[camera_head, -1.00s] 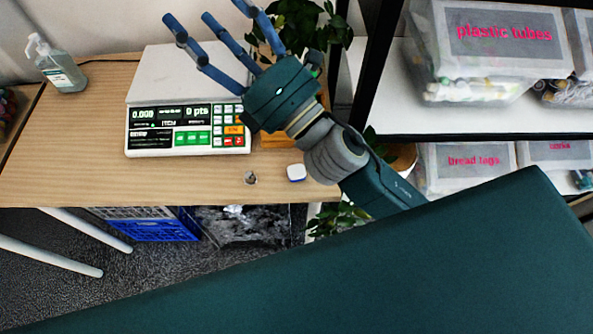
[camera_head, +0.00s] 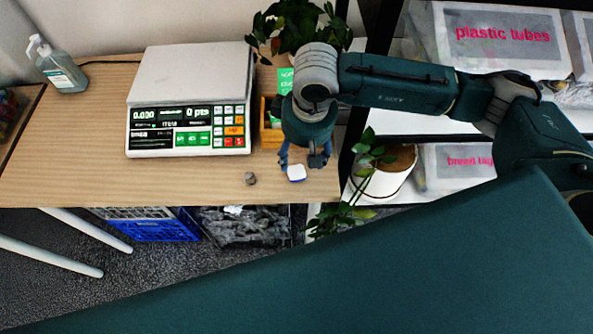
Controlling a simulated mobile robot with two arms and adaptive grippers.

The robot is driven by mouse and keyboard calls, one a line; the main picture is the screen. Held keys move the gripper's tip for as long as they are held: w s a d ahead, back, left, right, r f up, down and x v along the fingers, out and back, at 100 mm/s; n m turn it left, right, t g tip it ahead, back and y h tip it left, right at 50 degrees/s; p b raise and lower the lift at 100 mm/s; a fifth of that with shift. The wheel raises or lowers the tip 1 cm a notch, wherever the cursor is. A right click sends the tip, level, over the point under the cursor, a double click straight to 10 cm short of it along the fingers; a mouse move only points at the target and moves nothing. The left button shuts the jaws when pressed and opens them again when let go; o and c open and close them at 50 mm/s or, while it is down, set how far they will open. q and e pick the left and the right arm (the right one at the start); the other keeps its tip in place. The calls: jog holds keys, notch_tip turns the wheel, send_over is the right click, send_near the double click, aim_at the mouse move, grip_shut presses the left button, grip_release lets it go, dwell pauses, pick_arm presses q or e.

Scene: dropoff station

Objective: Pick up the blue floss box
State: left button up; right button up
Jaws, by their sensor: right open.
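A small white and blue floss box (camera_head: 296,173) lies on the wooden table (camera_head: 90,178) near its front right edge. My right gripper (camera_head: 301,163) points down just above and behind the box. Its blue fingers are spread, one to the left of the box and others near its right side. The gripper is open and holds nothing that I can see. I cannot tell whether a finger touches the box. My left gripper is not in view.
A white scale (camera_head: 190,100) stands left of my right gripper. A small grey object (camera_head: 250,179) lies left of the box. A soap bottle (camera_head: 58,66) stands far left. A wooden holder (camera_head: 270,122), a potted plant (camera_head: 385,170) and shelves with labelled boxes (camera_head: 500,40) are close by.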

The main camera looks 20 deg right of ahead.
aim_at(296, 171)
notch_tip(296, 171, down, 3)
jog(key=shift+w+a, duration=0.1)
jog(key=shift+w, duration=0.05)
jog(key=f, duration=0.1)
jog(key=f+p, duration=0.2)
jog(key=f, duration=0.1)
jog(key=shift+w+a+f, duration=0.1)
jog(key=shift+w+a, duration=0.1)
jog(key=shift+a, duration=0.15)
jog(key=shift+w+f, duration=0.1)
jog(key=shift+f, duration=0.45)
jog(key=c, duration=0.8)
